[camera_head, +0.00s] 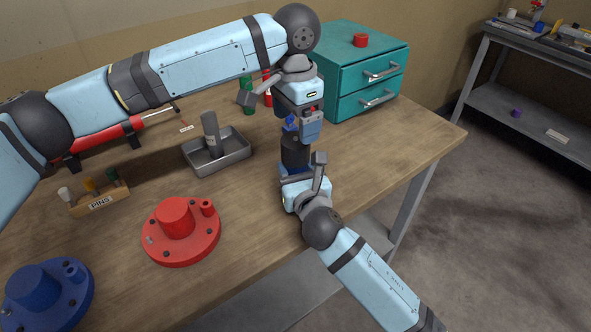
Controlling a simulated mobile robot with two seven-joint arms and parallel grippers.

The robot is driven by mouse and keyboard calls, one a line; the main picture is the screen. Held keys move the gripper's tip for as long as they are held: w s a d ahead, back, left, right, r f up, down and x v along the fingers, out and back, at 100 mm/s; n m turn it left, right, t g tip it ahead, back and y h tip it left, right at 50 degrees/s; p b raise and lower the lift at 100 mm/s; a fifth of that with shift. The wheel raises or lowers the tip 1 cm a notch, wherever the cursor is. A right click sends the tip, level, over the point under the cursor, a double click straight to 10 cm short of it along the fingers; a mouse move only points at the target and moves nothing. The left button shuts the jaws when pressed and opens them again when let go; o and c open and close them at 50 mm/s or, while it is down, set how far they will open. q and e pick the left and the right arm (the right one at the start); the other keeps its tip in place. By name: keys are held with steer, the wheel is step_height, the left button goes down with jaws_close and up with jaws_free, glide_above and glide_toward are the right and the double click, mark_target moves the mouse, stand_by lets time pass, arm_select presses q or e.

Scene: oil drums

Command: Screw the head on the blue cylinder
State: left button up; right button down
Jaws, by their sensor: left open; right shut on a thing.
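The blue cylinder stands upright near the table's right front edge, with a dark middle (295,150) and a blue lower part. My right gripper (302,174) is shut on its lower part from the front. A small blue head (291,122) sits at the top of the dark part. I cannot tell whether it is threaded on or only resting there. My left gripper (280,112) is open above and around the head, one finger to its left and one to its right. The fingers partly hide the head.
A metal tray (232,159) holds a grey cylinder (211,135). A red flange (180,247), a blue flange (72,306) and a pins block (100,203) are at left. A teal cabinet (345,65) stands close behind my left gripper. Green (247,105) and red cylinders are nearby.

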mark_target(295, 140)
arm_select(q)
steer(key=shift+r+n, duration=0.2)
steer(key=shift+n, duration=0.3)
steer(key=shift+f, duration=0.1)
steer(key=shift+f, duration=3.95)
steer(key=c, duration=1)
steer(key=o, duration=1.1)
steer(key=shift+r, duration=0.1)
step_height(295, 140, up, 12)
